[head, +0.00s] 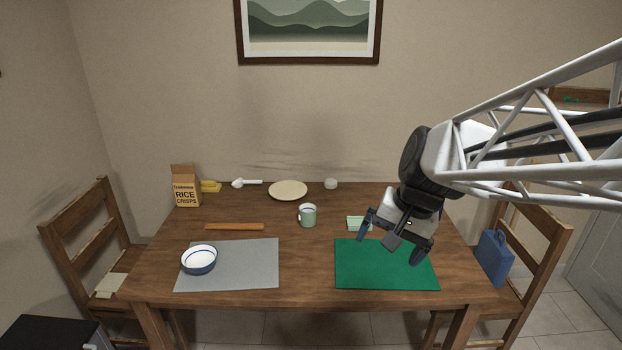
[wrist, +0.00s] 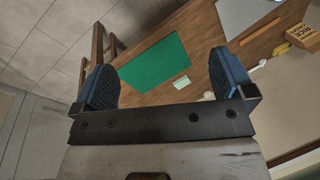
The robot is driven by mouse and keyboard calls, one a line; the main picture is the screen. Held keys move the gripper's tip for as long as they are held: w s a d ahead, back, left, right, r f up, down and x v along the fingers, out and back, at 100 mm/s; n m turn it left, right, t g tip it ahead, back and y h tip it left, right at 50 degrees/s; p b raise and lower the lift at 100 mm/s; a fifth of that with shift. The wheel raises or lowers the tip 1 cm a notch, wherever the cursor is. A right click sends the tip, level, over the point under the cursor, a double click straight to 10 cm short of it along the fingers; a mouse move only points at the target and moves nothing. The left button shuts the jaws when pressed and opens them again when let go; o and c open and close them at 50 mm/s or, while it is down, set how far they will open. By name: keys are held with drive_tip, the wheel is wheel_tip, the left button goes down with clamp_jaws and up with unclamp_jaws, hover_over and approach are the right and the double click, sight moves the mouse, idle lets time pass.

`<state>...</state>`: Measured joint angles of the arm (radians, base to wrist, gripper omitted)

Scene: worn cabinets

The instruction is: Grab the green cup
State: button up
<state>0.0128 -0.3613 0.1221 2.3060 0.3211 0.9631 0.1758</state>
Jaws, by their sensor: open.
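My gripper (head: 390,252) is open and empty, above the right part of the table over the green mat (head: 387,272). It is to the right of the cup and apart from it. In the wrist view my gripper's two blue fingers (wrist: 160,85) are spread wide with nothing between them.
A plate (head: 288,190) is behind the cup. A bowl (head: 199,260) sits on the grey mat (head: 250,272). A wooden strip (head: 234,226) and cereal box (head: 186,187) are left.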

drive_tip(key=w+a+f+m+y, duration=0.2)
drive_tip(key=w+f+m, duration=0.1)
drive_tip(key=w, duration=0.8)
drive_tip(key=w+a+f+m+y, duration=0.2)
drive_tip(key=w+f+m, duration=0.1)
drive_tip(key=w, duration=0.8)
drive_tip(key=w+a+f+m+y, duration=0.2)
drive_tip(key=w+a+f+m, duration=0.1)
drive_tip(key=w, duration=0.8)
drive_tip(key=w+f+m+t+y, duration=0.15)
drive_tip(key=w+f+m, duration=0.25)
drive_tip(key=w+f, duration=0.7)
drive_tip(key=m+t+y, duration=0.2)
drive_tip(key=m, duration=0.3)
approach(311, 216)
drive_tip(key=w+f, duration=0.1)
drive_tip(key=w+a, duration=0.1)
drive_tip(key=w+a+f, duration=0.1)
drive_tip(key=shift+w+f, duration=0.3)
drive_tip(key=shift+w, duration=0.1)
drive_tip(key=shift+x, duration=1.25)
drive_tip(key=shift+a+f, duration=0.1)
drive_tip(key=shift+x, duration=2.55)
drive_tip(key=shift+s, duration=0.15)
